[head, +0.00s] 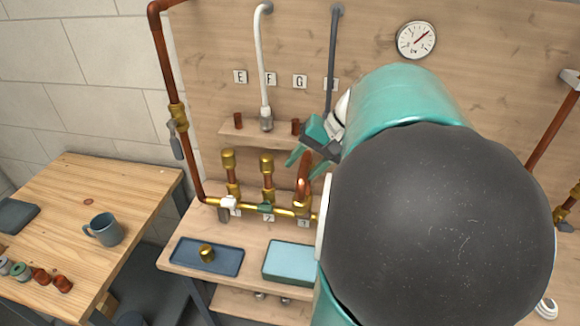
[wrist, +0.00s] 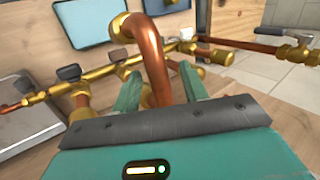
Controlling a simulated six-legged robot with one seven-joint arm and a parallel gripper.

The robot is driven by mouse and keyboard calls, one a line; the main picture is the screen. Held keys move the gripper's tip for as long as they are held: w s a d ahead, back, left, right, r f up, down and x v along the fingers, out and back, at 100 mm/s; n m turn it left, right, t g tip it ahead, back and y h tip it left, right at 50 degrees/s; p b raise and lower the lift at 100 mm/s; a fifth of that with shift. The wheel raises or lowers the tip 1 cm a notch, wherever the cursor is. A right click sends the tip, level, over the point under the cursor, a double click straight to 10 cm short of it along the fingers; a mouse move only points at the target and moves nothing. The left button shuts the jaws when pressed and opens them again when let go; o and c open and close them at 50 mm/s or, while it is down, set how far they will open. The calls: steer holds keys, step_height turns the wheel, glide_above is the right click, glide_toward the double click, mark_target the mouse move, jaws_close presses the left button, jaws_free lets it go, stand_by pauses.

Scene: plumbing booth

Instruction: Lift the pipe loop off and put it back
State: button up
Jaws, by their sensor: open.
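The pipe loop (head: 304,176) is a bent copper tube standing at the brass manifold (head: 262,209) in the head view, partly hidden behind my arm. In the wrist view the copper loop (wrist: 150,48) arches up and its near leg runs down between my fingers. A brass collar (wrist: 120,26) shows at its far side. My gripper (head: 300,157) is at the loop's upper part, tilted down. In the wrist view my gripper (wrist: 160,88) is open, with one teal finger on each side of the copper tube. I cannot tell whether either finger touches it.
Two brass-capped stubs (head: 228,162) (head: 267,165) stand left of the loop. A dark blue tray (head: 226,261) holds a brass cap, and a light blue tray (head: 286,265) sits beside it. Hoses (head: 262,70) hang on the back panel. A mug (head: 105,229) stands on the left table.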

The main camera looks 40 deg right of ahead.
jaws_close()
steer(key=shift+r, duration=0.2)
steer(key=shift+r, duration=0.6)
steer(key=s+r, duration=1.4)
steer(key=r, duration=0.2)
steer(key=shift+d, duration=0.15)
